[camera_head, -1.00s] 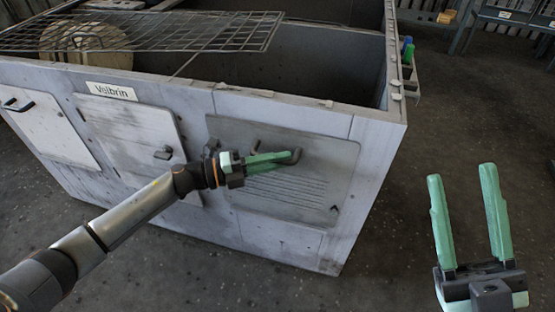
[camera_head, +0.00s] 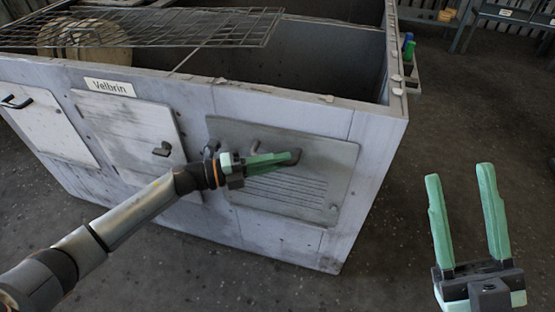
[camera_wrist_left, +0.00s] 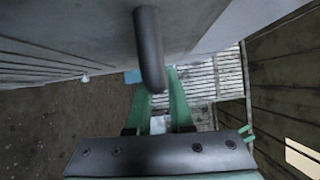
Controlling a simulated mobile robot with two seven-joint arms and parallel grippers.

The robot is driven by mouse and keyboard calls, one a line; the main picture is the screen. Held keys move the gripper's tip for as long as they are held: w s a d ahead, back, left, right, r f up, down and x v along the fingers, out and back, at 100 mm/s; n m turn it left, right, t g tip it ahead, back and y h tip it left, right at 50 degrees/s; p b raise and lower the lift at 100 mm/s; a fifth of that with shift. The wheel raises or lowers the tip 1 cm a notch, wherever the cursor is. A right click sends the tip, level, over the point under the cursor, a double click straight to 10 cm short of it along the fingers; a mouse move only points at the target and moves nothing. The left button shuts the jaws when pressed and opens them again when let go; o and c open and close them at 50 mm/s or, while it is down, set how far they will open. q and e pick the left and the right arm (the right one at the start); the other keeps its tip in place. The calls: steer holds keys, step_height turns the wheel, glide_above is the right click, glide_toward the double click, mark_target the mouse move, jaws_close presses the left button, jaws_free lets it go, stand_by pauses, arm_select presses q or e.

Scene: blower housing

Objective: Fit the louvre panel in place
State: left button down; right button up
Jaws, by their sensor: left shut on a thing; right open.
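The louvre panel (camera_head: 318,172) is a grey rectangular plate with horizontal slots in its lower half. In the head view it is upright at the right end of the housing's (camera_head: 325,117) long front face. I cannot tell whether its edges are flush. My left gripper (camera_head: 287,157) is shut on the panel's dark bar handle (camera_head: 296,156). The handle (camera_wrist_left: 149,50) also shows in the left wrist view, between the green fingers (camera_wrist_left: 160,95). The gripper covers part of the panel. My right gripper (camera_head: 460,173) is open and empty, right of the housing.
Two pale doors, one in the middle (camera_head: 128,130) and one at far left (camera_head: 45,125), have dark handles. A wire rack (camera_head: 180,28) lies across the open top. The right floor is clear.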

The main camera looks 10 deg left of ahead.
arm_select(q)
steer(key=shift+w+r, duration=0.1)
steer(key=shift+r, duration=0.05)
steer(key=c, duration=0.8)
jaws_free()
steer(key=shift+w+f, duration=0.1)
steer(key=shift+f, duration=0.15)
steer(key=shift+o, duration=0.7)
steer(key=shift+f, duration=0.15)
steer(key=o, duration=0.4)
